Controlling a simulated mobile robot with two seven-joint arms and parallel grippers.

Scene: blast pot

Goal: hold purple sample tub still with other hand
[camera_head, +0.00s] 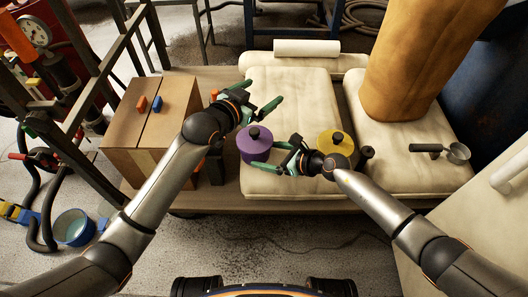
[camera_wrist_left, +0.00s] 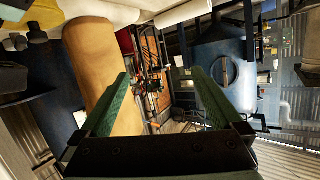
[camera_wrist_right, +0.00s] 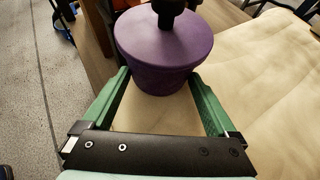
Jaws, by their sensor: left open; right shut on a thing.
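The purple sample tub (camera_head: 256,147), with a purple lid and black knob, stands upright on the pale padded surface near its left edge. My right gripper (camera_head: 268,158) reaches it from the right and is shut on it. In the right wrist view the tub (camera_wrist_right: 164,60) sits between the green fingers (camera_wrist_right: 160,90), and its knob is cut off by the top edge. My left gripper (camera_head: 263,98) is open and empty, above and behind the tub. In the left wrist view its green fingers (camera_wrist_left: 167,85) are spread with nothing between them.
A yellow tub (camera_head: 335,143) with a black knob stands right of my right gripper. A cardboard box (camera_head: 150,125) with small orange and blue pieces is at left. A metal scoop (camera_head: 457,153) lies at right. A large tan sack (camera_head: 408,60) and a white roll (camera_head: 306,48) are behind.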

